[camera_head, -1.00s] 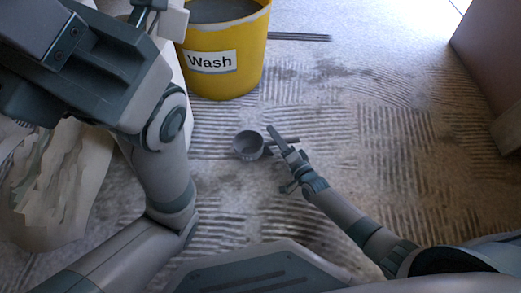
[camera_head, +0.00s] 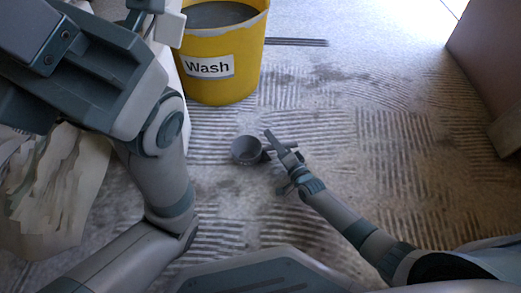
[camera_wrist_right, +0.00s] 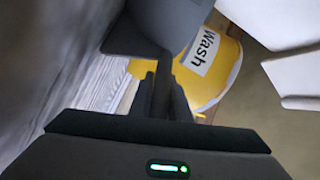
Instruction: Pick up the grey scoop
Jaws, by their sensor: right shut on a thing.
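The grey scoop (camera_head: 246,150) shows in the head view as a round cup, over the combed floor below the yellow bucket. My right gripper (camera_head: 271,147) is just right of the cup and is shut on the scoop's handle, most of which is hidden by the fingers. In the right wrist view the scoop (camera_wrist_right: 175,22) fills the top middle, with its handle running down between the dark fingers of my right gripper (camera_wrist_right: 160,95). I cannot tell how far the scoop is off the floor. My left arm crosses the left side, but its gripper is not in view.
The yellow bucket (camera_head: 224,70) labelled "Wash" holds grey stuff and stands beyond the scoop. A dark strip (camera_head: 297,42) lies right of it. A crumpled pale sheet (camera_head: 50,190) is at the left. A brown box-like thing (camera_head: 490,60) stands at the upper right. The floor between is clear.

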